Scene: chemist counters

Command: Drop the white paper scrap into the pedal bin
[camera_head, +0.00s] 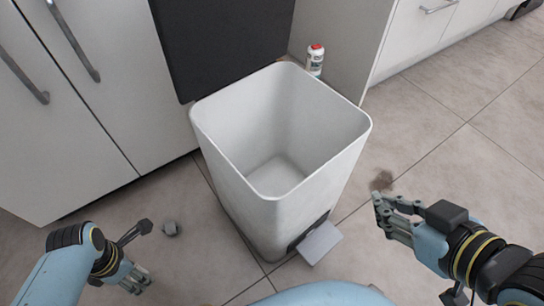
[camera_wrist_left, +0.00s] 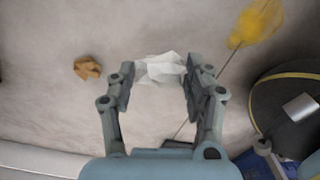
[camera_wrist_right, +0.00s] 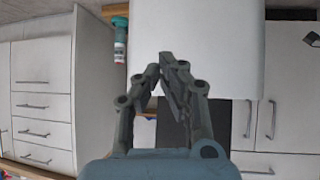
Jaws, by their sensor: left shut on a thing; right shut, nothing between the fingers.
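The white pedal bin (camera_head: 285,198) stands in the middle of the head view, open at the top and empty as far as I can see. A dark raised panel (camera_head: 222,45), apparently its lid, is behind it, and its pedal (camera_head: 320,243) is at the front. My left gripper (camera_head: 136,281) is low over the floor, left of the bin. In the left wrist view it is shut on the white paper scrap (camera_wrist_left: 160,68), held between the fingertips. In the head view the scrap cannot be made out. My right gripper (camera_head: 380,213) is shut and empty, right of the bin.
A brown crumpled piece (camera_wrist_left: 87,68) and a blurred yellow thing (camera_wrist_left: 258,22) show in the left wrist view. A red-capped bottle (camera_head: 315,60) stands behind the bin. Cabinets (camera_head: 75,110) close off the left.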

